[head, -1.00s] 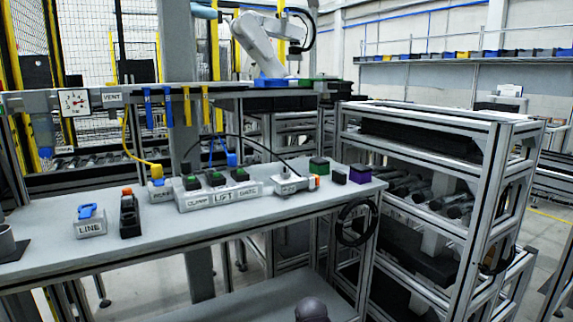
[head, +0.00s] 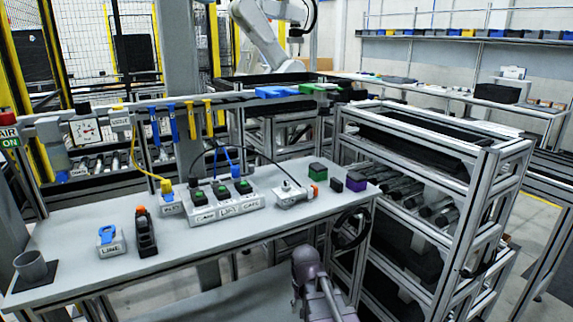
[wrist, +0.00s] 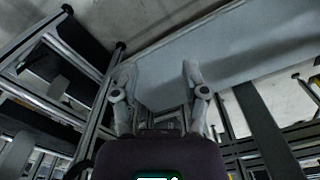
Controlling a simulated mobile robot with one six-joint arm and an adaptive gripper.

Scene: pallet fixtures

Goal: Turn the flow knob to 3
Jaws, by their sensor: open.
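I cannot make out a knob marked FLOW or any numbers for it. A round white dial (head: 86,130) with a dark and red pointer hangs on the rail at the back left of the bench. A small grey box (head: 291,194) with an orange end sits at the bench's right; its label is too small to read. My gripper (wrist: 160,95) shows in the wrist view with its two fingers wide apart and nothing between them. In the head view, part of my arm shows low in front of the bench, apart from the dial and the box.
The grey bench (head: 215,245) carries a LINE block (head: 110,240), a black switch with an orange top (head: 145,232), a row of green-topped buttons (head: 221,195) and a grey cup (head: 32,266). A roller rack (head: 440,150) stands to the right. The bench's front middle is clear.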

